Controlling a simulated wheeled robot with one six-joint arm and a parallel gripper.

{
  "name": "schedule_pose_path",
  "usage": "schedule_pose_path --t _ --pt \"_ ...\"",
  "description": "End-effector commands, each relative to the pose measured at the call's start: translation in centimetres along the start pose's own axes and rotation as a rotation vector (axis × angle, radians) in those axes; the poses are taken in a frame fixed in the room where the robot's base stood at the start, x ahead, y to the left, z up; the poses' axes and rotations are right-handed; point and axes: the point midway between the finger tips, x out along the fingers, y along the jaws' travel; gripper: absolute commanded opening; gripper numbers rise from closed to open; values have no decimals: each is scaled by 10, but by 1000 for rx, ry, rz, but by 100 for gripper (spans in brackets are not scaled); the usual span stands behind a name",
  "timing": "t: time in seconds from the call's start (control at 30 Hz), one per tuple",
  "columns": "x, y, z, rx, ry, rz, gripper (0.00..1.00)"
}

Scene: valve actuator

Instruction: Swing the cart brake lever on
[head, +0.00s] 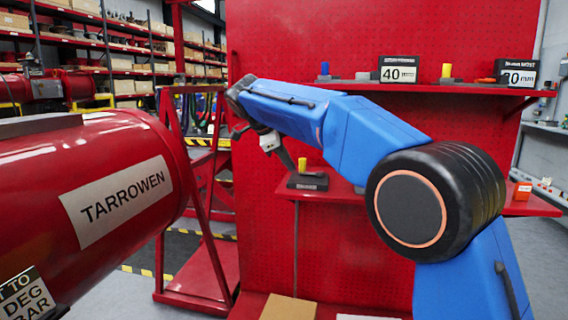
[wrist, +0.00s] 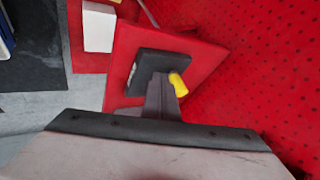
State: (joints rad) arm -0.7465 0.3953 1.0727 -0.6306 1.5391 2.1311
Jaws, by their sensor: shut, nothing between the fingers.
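A yellow-capped upright piece (head: 302,164) stands on a dark base block (head: 307,182) on the lower red shelf. I cannot tell for sure whether it is the cart brake lever. In the wrist view the yellow cap (wrist: 178,85) shows just right of my fingertips, and the dark base (wrist: 150,66) lies beyond them. My gripper (head: 289,165) is shut and empty, angled down just left of the yellow cap. In the wrist view my gripper (wrist: 163,92) covers part of the base. I cannot tell whether it touches the piece.
A red pegboard panel (head: 275,60) stands behind the shelf. The upper shelf (head: 430,88) carries a blue-capped piece (head: 324,70), another yellow-capped piece (head: 446,72) and labelled boxes. A large red cylinder (head: 90,190) marked TARROWEN fills the left. A red frame (head: 200,260) stands between.

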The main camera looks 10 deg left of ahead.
Motion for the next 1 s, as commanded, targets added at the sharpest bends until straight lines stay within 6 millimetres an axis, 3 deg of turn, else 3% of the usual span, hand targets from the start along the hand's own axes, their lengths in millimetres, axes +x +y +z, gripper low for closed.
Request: schedule_pose_path --t 0.6,1.0 --pt "-81 -14 12 0 -2 2 0" --pt "-98 -15 13 -1 0 4 0"
